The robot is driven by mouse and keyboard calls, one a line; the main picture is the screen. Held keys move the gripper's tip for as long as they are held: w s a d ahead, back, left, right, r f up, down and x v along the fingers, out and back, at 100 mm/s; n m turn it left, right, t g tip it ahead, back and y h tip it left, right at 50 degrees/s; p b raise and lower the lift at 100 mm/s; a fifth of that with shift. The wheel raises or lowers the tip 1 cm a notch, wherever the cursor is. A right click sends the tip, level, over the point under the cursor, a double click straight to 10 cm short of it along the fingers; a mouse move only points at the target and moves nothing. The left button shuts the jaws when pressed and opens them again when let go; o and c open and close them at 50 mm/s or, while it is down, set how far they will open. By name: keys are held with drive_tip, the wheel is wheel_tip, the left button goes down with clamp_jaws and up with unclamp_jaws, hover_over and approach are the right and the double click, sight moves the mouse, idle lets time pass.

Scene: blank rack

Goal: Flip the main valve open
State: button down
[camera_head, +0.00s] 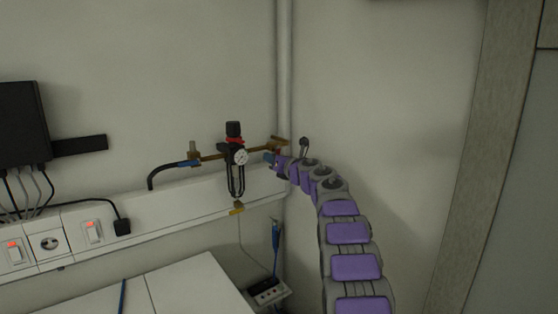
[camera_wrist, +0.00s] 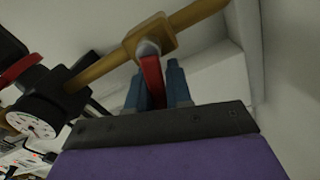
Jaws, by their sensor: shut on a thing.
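The main valve is a brass body (camera_wrist: 149,42) on a brass pipe, with a red handle (camera_wrist: 152,80). In the wrist view the handle lies between the two blue fingers of my gripper (camera_wrist: 159,85), which is shut on it. In the head view the valve body (camera_head: 279,144) sits at the right end of the pipe by the corner. My gripper (camera_head: 270,159) reaches it from the right, just below the pipe. Most of the handle is hidden there by the gripper and its size.
A black regulator with a gauge (camera_head: 240,157) hangs on the pipe left of my gripper, and its gauge (camera_wrist: 31,118) shows in the wrist view. A vertical pipe (camera_head: 284,75) and the right wall stand close by. A white trunking (camera_head: 190,200) runs below.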

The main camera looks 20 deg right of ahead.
drive_tip(key=shift+a+r+m, duration=0.1)
drive_tip(key=shift+r+m, duration=0.05)
drive_tip(key=shift+m, duration=0.25)
drive_tip(key=shift+s, duration=0.1)
drive_tip(key=c, duration=1.1)
unclamp_jaws()
drive_tip(key=shift+d, duration=0.25)
drive_tip(key=shift+a, duration=0.1)
drive_tip(key=shift+s, duration=0.1)
drive_tip(key=s+d+b, duration=0.1)
drive_tip(key=s+b, duration=0.1)
drive_tip(key=s, duration=0.3)
drive_tip(key=s+d+b, duration=0.1)
drive_tip(key=s+b, duration=0.1)
drive_tip(key=s, duration=0.4)
drive_tip(key=s+d+b, duration=0.1)
drive_tip(key=s+b, duration=0.2)
drive_tip(key=s, duration=0.2)
drive_tip(key=shift+s+d+f, duration=0.25)
drive_tip(key=shift+s+d, duration=0.1)
